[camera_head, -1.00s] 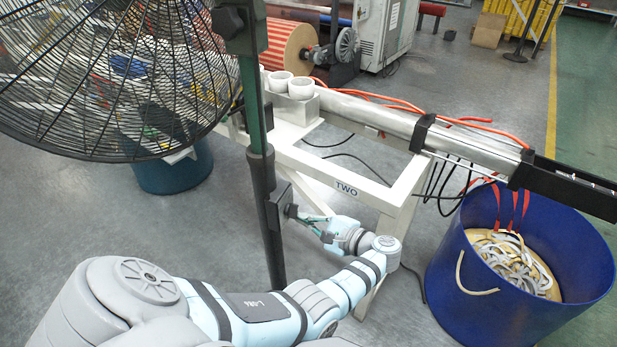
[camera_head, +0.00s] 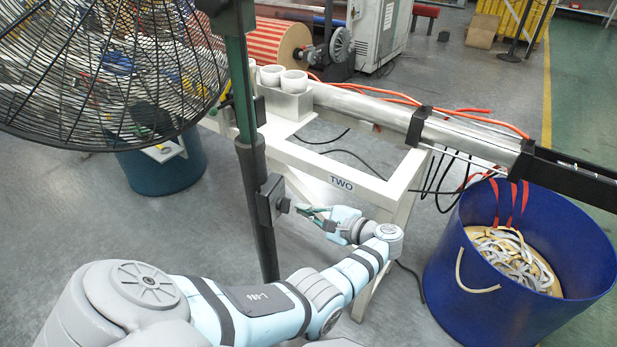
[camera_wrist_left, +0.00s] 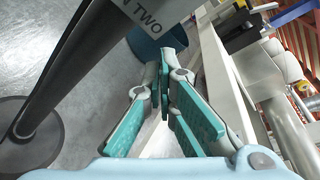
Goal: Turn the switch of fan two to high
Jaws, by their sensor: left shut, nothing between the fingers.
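The fan (camera_head: 110,70) is a black wire cage on a dark pole (camera_head: 262,235). A black switch box (camera_head: 269,200) sits on the pole, with a small round knob (camera_head: 284,205) facing right. My left gripper (camera_head: 302,211) is shut and empty, just right of the knob, with a small gap seeming to show between them. In the left wrist view, the teal fingers of my left gripper (camera_wrist_left: 165,85) are close together. My right gripper is not in view.
A white frame table (camera_head: 385,190) marked "TWO" stands behind my left gripper, carrying a metal tube and white cups (camera_head: 293,81). A blue bin (camera_head: 500,315) with tape scraps is at the right. A teal bin (camera_head: 165,175) stands behind the fan. Grey floor is open at left.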

